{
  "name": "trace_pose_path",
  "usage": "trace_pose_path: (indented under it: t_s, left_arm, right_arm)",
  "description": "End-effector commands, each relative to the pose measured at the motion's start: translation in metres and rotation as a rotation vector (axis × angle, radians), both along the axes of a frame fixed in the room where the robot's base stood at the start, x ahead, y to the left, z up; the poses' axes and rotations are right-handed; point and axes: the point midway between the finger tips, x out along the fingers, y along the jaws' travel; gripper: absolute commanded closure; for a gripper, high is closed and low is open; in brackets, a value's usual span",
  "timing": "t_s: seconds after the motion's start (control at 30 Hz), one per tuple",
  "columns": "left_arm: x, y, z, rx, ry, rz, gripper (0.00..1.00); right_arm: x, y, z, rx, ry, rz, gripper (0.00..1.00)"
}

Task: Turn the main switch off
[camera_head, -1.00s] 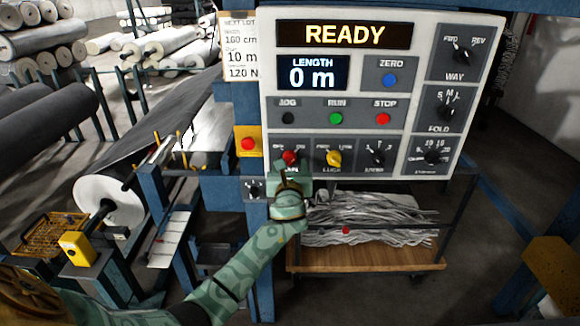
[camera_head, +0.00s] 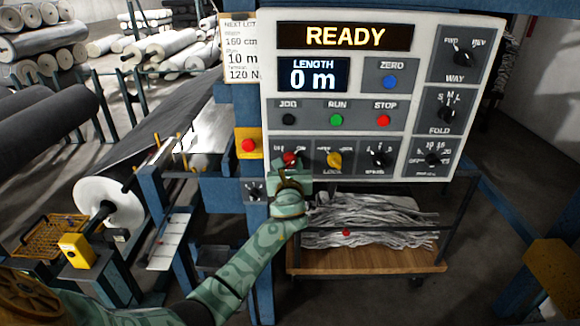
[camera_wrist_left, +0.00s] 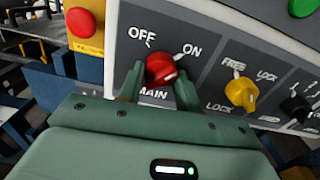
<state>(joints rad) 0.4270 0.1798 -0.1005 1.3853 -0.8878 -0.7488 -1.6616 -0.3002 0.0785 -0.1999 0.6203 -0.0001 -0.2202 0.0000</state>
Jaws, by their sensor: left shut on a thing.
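The main switch is a red knob (camera_head: 290,158) at the lower left of the white control panel (camera_head: 470,15). In the left wrist view the red knob (camera_wrist_left: 160,67) sits under the OFF and ON labels, above the word MAIN. My left gripper (camera_head: 289,170) is at the panel, with its green fingers on either side of the knob. In the left wrist view the gripper (camera_wrist_left: 160,85) is shut on the knob. The display (camera_head: 345,36) is lit and reads READY. My right gripper is not in view.
A yellow LOCK knob (camera_head: 334,160) is just right of the main switch. A red button on a yellow box (camera_head: 248,146) is just left of the panel. A cart with grey strips (camera_head: 370,259) stands below. Fabric rolls (camera_head: 102,205) are at the left.

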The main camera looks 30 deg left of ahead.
Motion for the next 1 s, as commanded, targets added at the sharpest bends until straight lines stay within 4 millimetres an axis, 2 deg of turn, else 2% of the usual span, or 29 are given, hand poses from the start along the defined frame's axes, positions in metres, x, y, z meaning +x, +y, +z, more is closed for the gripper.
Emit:
trace_pose_path:
  t_s: [0.27, 1.0]
  left_arm:
    - [0.000, -0.001, -0.001, -0.163, -0.099, 0.000, 0.88]
    - [0.001, -0.002, -0.001, -0.763, -0.468, 0.001, 0.88]
  right_arm:
    - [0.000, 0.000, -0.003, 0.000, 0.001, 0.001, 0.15]
    - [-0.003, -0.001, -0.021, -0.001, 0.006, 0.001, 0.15]
